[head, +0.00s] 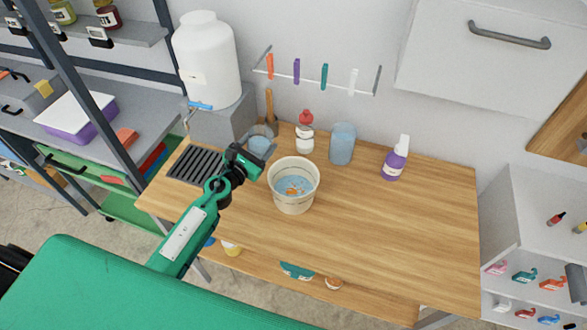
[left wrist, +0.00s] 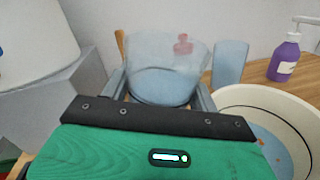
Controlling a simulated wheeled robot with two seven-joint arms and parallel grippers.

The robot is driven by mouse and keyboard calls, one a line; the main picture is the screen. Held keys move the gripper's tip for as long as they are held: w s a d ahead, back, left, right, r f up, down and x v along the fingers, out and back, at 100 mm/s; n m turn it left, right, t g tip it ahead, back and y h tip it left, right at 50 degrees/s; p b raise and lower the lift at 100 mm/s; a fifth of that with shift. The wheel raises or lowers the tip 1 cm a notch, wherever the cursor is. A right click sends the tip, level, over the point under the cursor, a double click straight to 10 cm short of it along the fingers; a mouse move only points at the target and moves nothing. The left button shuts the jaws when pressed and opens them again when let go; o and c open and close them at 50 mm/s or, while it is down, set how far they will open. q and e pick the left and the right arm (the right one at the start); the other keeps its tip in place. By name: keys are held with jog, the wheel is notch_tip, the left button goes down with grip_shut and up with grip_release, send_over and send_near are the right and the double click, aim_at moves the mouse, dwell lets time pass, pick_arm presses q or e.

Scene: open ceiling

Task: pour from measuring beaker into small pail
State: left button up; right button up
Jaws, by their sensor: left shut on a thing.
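The measuring beaker (head: 259,146) is clear, with a pale bluish content. My left gripper (head: 250,154) is shut on it, its fingers on both sides of the beaker. In the left wrist view the beaker (left wrist: 165,78) looks about upright, and a red-topped bottle shows through its wall. The small pail (head: 292,201) is cream with a dark line near its rim. It stands on the wooden table just right of the gripper and holds blue content with orange bits. The pail also shows at the right of the left wrist view (left wrist: 265,99). The beaker is beside the pail, not over it.
A blue translucent cup (head: 342,144), a red-topped bottle (head: 305,136) and a purple pump bottle (head: 395,160) stand behind the pail. A white tank (head: 207,62) on a grey block and a dark drain grid (head: 196,165) are left. The table's right half is clear.

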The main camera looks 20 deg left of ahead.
aim_at(262, 150)
pick_arm(q)
jog(key=shift+d+r+m+p, duration=0.3)
jog(key=shift+r+m+p, duration=0.15)
jog(key=shift+r, duration=0.25)
jog(key=shift+s+d+m, duration=0.15)
jog(key=shift+s+m, duration=0.05)
jog(key=shift+m, duration=0.05)
jog(key=shift+s+d+r+m, duration=0.1)
jog(key=shift+d+r+m, duration=0.4)
jog(key=shift+m, duration=0.5)
jog(key=shift+s+d+r+m, duration=0.1)
jog(key=shift+s+d+m, duration=0.1)
jog(key=shift+d+m, duration=0.15)
jog(key=shift+d+m+b, duration=0.1)
jog(key=shift+m+b, duration=0.25)
jog(key=shift+m, duration=0.1)
jog(key=shift+d+f+m+b, duration=0.1)
jog(key=shift+f+m+b, duration=0.1)
jog(key=shift+m+b, duration=0.15)
jog(key=shift+f+m, duration=0.1)
jog(key=shift+m, duration=0.15)
